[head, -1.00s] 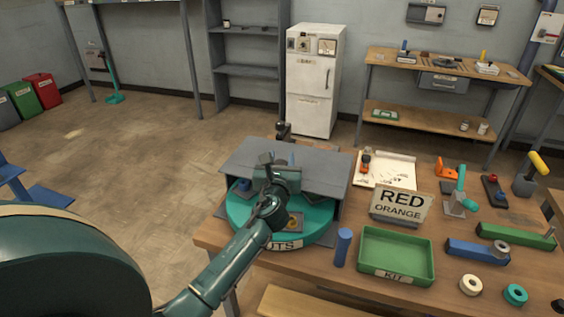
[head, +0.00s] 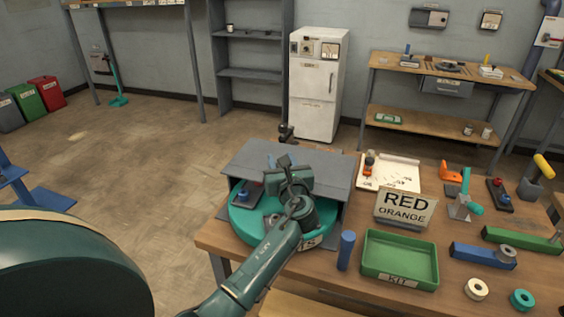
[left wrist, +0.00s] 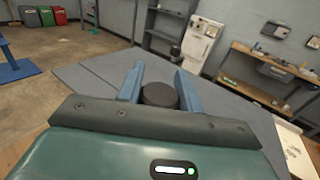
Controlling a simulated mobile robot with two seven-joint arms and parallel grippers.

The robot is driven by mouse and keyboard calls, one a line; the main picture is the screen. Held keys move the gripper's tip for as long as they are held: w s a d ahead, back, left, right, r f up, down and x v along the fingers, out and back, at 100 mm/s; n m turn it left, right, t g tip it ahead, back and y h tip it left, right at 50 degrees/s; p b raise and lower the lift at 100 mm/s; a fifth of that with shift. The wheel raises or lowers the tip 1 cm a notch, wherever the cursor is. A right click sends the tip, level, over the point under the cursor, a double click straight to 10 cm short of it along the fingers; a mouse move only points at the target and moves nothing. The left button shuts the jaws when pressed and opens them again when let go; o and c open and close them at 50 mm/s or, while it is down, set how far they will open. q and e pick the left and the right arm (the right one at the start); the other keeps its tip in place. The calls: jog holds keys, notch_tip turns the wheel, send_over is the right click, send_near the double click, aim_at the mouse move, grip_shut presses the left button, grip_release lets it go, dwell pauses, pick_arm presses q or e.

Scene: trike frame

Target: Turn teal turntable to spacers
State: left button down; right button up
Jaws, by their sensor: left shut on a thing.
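The teal turntable (head: 240,222) sits under a grey hood (head: 325,175) on the wooden bench. Its front rim carries a white label (head: 308,242), partly hidden by my left arm; only its last letters show. A grey tray with a blue part (head: 243,194) is on the turntable's left side. My left gripper (head: 281,163) is over the turntable at the hood's front. In the left wrist view its blue fingers (left wrist: 160,80) are shut on a dark round knob (left wrist: 160,96). How the knob joins the turntable is hidden. My right gripper is out of view.
On the bench to the right are a blue cylinder (head: 345,250), a green KIT tray (head: 398,283), a RED ORANGE sign (head: 405,209) and a clipboard (head: 385,172). Tools and tape rolls lie farther right.

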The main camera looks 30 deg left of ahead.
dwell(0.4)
pick_arm(q)
jog(key=c, duration=0.9)
grip_release()
jog(key=shift+c, duration=0.2)
jog(key=v, duration=1.3)
jog(key=shift+d+r, duration=0.1)
